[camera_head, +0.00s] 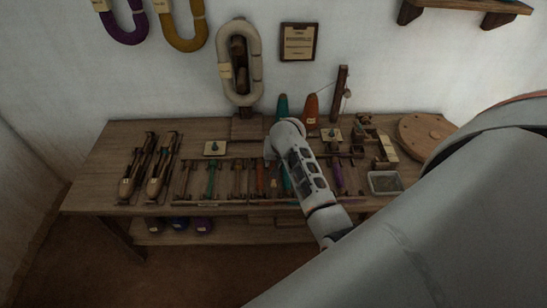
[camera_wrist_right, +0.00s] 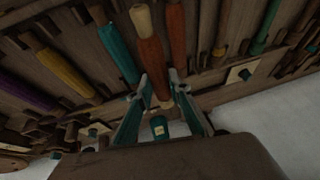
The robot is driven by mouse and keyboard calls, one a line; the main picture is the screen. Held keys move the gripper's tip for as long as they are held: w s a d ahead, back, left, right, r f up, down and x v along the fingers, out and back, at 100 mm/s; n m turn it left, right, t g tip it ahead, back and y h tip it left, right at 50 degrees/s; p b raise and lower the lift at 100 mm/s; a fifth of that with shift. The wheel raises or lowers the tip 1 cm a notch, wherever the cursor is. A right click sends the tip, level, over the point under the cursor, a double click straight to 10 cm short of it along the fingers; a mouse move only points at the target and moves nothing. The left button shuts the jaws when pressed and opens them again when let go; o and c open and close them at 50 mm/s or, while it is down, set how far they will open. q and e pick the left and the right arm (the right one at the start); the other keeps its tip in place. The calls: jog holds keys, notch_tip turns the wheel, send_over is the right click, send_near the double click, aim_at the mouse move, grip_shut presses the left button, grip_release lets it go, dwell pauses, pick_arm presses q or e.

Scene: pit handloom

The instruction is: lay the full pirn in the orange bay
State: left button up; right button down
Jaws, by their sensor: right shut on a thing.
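My right gripper (camera_wrist_right: 160,80) is shut on an orange-wound pirn (camera_wrist_right: 152,62) with a pale tip, seen in the wrist view above the rack. The pirn's lower end lies between the fingers. Another orange pirn (camera_wrist_right: 176,28) lies close beside it, and a teal pirn (camera_wrist_right: 118,52) lies on its other side. In the head view an orange pirn (camera_head: 260,178) shows in the bench rack, left of my right arm. There the forearm and wrist hide the right fingertips and the held pirn. Whether the held pirn touches the rack is unclear. My left gripper is out of view.
The bench (camera_head: 100,180) holds shuttles (camera_head: 160,172) at left and a grey tray (camera_head: 384,182) at right. A teal cone (camera_head: 283,105) and an orange cone (camera_head: 311,110) stand behind the rack. A purple pirn (camera_head: 337,176) lies right of my arm. A round wooden disc (camera_head: 425,135) lies far right.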

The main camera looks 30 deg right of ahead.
aim_at(273, 162)
jog(key=shift+f, duration=2.1)
jog(key=c, duration=1.8)
grip_release()
jog(key=shift+o, duration=0.5)
jog(key=shift+o, duration=1.2)
jog(key=shift+w+r, duration=0.1)
jog(key=shift+r, duration=4)
